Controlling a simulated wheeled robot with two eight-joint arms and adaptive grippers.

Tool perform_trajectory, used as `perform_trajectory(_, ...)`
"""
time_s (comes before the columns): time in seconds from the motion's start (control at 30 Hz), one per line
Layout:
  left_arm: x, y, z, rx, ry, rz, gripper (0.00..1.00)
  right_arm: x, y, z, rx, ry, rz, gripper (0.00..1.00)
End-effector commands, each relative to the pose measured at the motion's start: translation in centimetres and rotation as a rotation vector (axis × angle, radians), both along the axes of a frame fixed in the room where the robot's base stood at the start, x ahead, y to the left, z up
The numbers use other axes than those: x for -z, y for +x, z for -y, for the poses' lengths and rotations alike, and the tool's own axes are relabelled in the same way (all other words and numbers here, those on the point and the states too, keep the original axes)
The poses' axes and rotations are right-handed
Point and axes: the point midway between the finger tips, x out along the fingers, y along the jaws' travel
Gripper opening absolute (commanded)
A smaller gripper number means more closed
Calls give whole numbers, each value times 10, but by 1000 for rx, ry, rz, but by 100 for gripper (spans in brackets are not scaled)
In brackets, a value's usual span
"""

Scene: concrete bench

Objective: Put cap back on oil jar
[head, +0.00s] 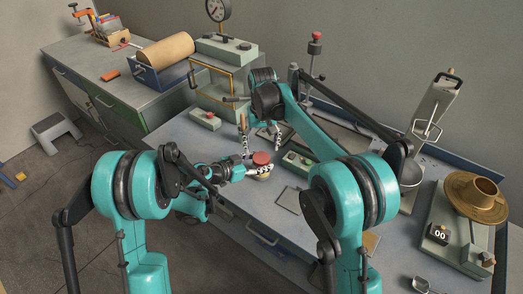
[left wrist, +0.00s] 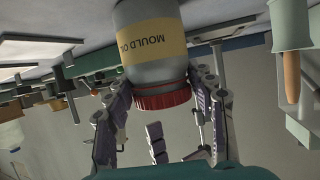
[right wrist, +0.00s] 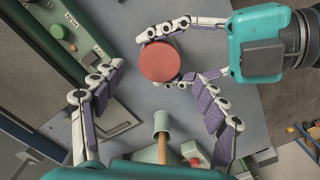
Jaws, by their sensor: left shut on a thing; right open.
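The oil jar, labelled MOULD OIL (left wrist: 155,50), stands on the bench with its red cap (right wrist: 160,62) seated on or resting over its mouth; whether it is screwed tight I cannot tell. The red cap also shows in the head view (head: 261,158) and the left wrist view (left wrist: 162,100). My left gripper (head: 245,166) is shut on the jar from the side, its fingers around the upper part. My right gripper (right wrist: 160,78) is open above the jar, one finger on either side of the cap, apart from it. The jar's body is hidden under the cap in the right wrist view.
A green control box (right wrist: 62,40) with knobs stands close beside the jar. A wooden-handled tool (right wrist: 170,150) is on the other side. A flat grey plate (head: 290,199) lies nearer the bench's front edge. A brown round part (head: 457,190) stands at the far right.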

Motion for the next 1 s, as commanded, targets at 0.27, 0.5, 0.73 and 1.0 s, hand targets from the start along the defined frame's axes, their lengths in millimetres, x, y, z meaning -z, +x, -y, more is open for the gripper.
perform_trajectory(0.27, 1, -1, 0, 2, 2, -2, 0, 0, 0, 0, -2, 0, 0, 70)
perform_trajectory(0.5, 1, -1, 0, 2, 2, -2, 0, -10, 1, 0, -234, -1, 1, 70)
perform_trajectory(0.73, 1, -1, 0, 2, 2, -2, 0, -26, 2, 0, -625, 0, 3, 70)
perform_trajectory(1.0, 1, -1, 0, 2, 2, -2, 0, -32, 2, -1, -806, 0, 4, 70)
